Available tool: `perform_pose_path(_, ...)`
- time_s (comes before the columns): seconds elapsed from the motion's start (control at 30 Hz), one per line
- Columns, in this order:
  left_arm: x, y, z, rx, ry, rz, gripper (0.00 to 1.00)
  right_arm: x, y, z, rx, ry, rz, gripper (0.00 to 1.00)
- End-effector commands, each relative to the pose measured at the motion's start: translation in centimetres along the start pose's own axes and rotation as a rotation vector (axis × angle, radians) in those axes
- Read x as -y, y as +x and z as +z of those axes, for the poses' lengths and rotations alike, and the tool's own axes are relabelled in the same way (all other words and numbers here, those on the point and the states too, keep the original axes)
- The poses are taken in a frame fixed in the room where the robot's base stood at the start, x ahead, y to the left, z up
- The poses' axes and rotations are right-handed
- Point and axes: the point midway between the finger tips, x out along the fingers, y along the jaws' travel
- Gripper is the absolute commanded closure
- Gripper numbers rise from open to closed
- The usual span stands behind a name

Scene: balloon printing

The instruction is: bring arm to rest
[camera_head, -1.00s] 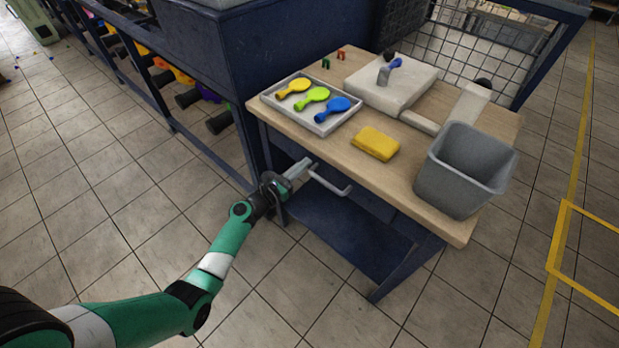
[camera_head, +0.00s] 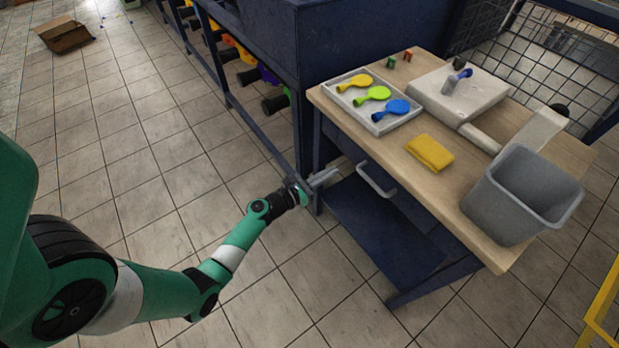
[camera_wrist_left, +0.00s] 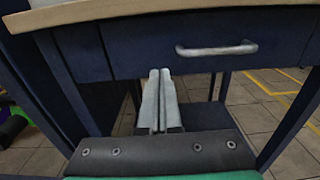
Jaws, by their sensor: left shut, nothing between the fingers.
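My left arm reaches in from the lower left in the head view, and its gripper (camera_head: 324,177) is beside the near left leg of the workbench (camera_head: 455,215), below the tabletop. In the left wrist view the two pale fingers (camera_wrist_left: 160,100) are together with nothing between them. They point under the bench, below a dark drawer (camera_wrist_left: 215,45) with a metal handle (camera_wrist_left: 217,49). The handle also shows in the head view (camera_head: 377,182), to the right of the gripper. My right gripper is not in view.
On the bench are a tray (camera_head: 375,128) with yellow, green and blue balloons, a yellow sponge (camera_head: 430,152), a grey bin (camera_head: 520,195) and a white device (camera_head: 462,97). A dark blue rack (camera_head: 255,50) stands to the left. A cardboard box (camera_head: 64,36) lies on the floor, which is otherwise mostly open.

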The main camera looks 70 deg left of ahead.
Motion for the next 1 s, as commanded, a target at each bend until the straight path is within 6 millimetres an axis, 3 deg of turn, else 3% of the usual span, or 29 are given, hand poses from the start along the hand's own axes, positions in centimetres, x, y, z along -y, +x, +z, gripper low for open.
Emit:
perform_pose_path(0.03,-0.1,-1.5,0.4,-0.002,-0.001,0.005,1.00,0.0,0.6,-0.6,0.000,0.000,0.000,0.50)
perform_pose_path(0.2,-0.1,-5.0,0.3,0.000,0.000,0.004,1.00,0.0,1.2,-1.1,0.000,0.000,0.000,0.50)
perform_pose_path(0.4,-0.1,-6.5,0.2,0.003,0.001,0.001,1.00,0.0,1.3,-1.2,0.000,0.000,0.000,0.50)
perform_pose_path(0.83,0.5,-6.3,0.4,0.004,0.002,-0.013,1.00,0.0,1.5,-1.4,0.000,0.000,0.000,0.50)
perform_pose_path(0.93,2.4,-4.7,2.8,0.030,0.019,-0.074,1.00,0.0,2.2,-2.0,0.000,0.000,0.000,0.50)
perform_pose_path(1.0,4.4,-2.5,6.1,0.079,0.048,-0.139,1.00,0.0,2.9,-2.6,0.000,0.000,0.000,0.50)
